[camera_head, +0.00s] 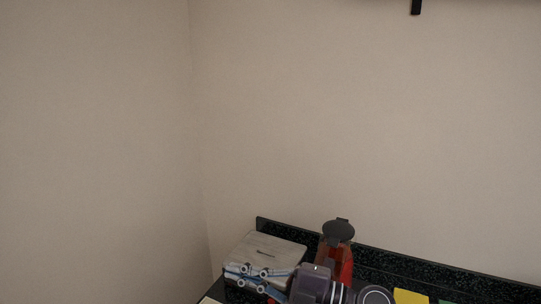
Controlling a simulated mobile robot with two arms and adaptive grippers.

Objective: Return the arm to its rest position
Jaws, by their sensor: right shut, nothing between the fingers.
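My right gripper (250,277) is at the bottom of the view, with its blue and metallic fingers pointing left. It is shut and empty. My dark right arm links come in beside it from the lower right. The gripper shows in front of the lower part of a pale grey box; I cannot tell whether they touch. My left gripper is not in view.
The grey box (268,246) with a slot in its top stands in the corner. A red container with a dark lid (338,232) stands right of it. A black speckled backsplash (390,259) runs along the wall. A yellow item (409,296) lies lower right. Bare walls fill the upper view.

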